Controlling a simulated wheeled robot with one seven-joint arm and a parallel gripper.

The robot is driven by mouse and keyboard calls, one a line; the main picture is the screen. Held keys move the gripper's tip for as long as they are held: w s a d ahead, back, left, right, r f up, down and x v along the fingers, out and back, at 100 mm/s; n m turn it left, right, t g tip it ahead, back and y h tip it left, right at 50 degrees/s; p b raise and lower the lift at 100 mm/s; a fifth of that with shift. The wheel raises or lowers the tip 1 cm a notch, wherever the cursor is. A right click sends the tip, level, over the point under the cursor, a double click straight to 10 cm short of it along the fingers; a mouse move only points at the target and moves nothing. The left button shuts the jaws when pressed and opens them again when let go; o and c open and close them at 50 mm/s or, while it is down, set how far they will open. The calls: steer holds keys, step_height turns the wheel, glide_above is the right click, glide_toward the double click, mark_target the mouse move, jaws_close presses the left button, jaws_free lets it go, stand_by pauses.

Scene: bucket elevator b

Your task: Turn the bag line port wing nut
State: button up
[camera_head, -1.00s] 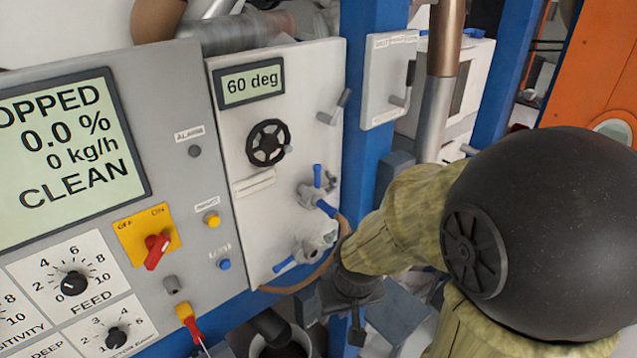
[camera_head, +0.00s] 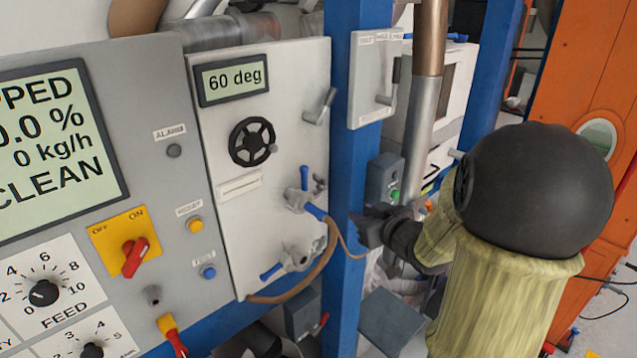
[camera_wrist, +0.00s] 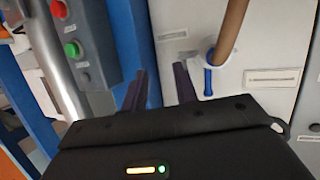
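A white panel (camera_head: 230,225) carries two metal ports with blue handles. The upper port (camera_head: 297,197) has a blue handle standing up, a blue fitting and a brown hose (camera_head: 325,262). The lower port (camera_head: 300,255) has a blue handle (camera_head: 270,272) pointing down left. I cannot read which port is the bag line port or make out a wing nut. My gripper (camera_head: 368,226) is right of the ports, before the blue post. In the wrist view my gripper (camera_wrist: 160,88) is open and empty, its fingers left of a blue handle (camera_wrist: 208,80) beside the brown hose (camera_wrist: 230,32).
A blue post (camera_head: 345,285) stands right of the panel. A grey button box (camera_head: 384,180) with a green button is mounted by it; in the wrist view it shows red and green buttons (camera_wrist: 72,50). A black handwheel (camera_head: 252,142) and grey latch (camera_head: 320,106) stick out above the ports.

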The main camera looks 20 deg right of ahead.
mark_target(326, 180)
steer(key=s+r+n+y, duration=0.1)
steer(key=y, duration=0.1)
steer(key=s+r+t+y, duration=0.1)
steer(key=s+d+r+n+t+y+b, duration=0.1)
steer(key=y, duration=0.1)
steer(key=shift+r+n+y, duration=0.25)
steer(key=shift+n+y, duration=0.05)
steer(key=p+x, duration=0.3)
steer(key=x, duration=1.4)
steer(key=shift+w+p, duration=0.2)
steer(key=shift+p, duration=0.15)
steer(key=shift+c, duration=0.4)
jaws_close()
